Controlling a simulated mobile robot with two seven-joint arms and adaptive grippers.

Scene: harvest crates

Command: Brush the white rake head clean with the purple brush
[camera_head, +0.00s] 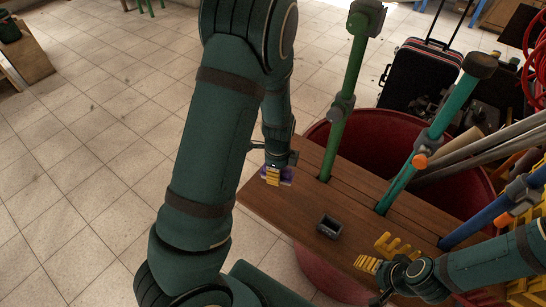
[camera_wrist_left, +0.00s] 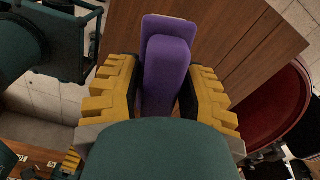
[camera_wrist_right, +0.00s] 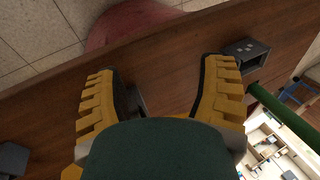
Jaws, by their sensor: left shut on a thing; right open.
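The purple brush (camera_head: 287,174) is at the left end of the wooden board in the head view. My left gripper (camera_head: 272,176) is shut on it; in the left wrist view the purple body (camera_wrist_left: 168,68) stands between the two yellow fingers. My right gripper (camera_head: 380,254) is open over the board's front right part. The right wrist view shows bare wood between its fingers (camera_wrist_right: 160,92), with a dark object partly hidden by the left finger. I cannot make out a white rake head in any view.
The wooden board (camera_head: 270,212) lies over a red tub (camera_head: 317,132). Green (camera_head: 350,75), teal (camera_head: 435,130) and blue (camera_head: 480,225) poles rise at the board. A small dark open box (camera_head: 329,227) stands between my grippers.

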